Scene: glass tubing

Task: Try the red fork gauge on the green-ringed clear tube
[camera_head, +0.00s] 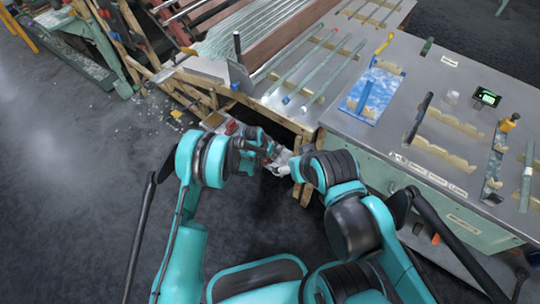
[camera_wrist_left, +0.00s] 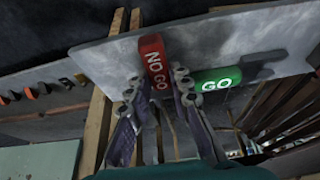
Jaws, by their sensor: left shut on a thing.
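The red fork gauge, its block marked NO GO (camera_wrist_left: 153,58), stands between the fingertips of my left gripper (camera_wrist_left: 157,88) in the left wrist view. The gripper is shut on it. A green block marked GO (camera_wrist_left: 216,80) is just right of it, against a grey metal plate. In the head view my left gripper (camera_head: 268,150) is low at the bench's front edge, partly hidden by my arm. My right gripper (camera_head: 297,168) is close beside it, small and partly hidden, its jaws unclear. Several thin tubes (camera_head: 318,72) lie on the bench; I cannot make out a green ring.
The grey plate (camera_wrist_left: 105,50) lies close behind the gauges, with wooden legs (camera_wrist_left: 98,125) below. The bench on the right holds a blue pad (camera_head: 370,94), wooden tube rests (camera_head: 445,138) and a small display (camera_head: 487,97). Open floor (camera_head: 75,190) is at the left.

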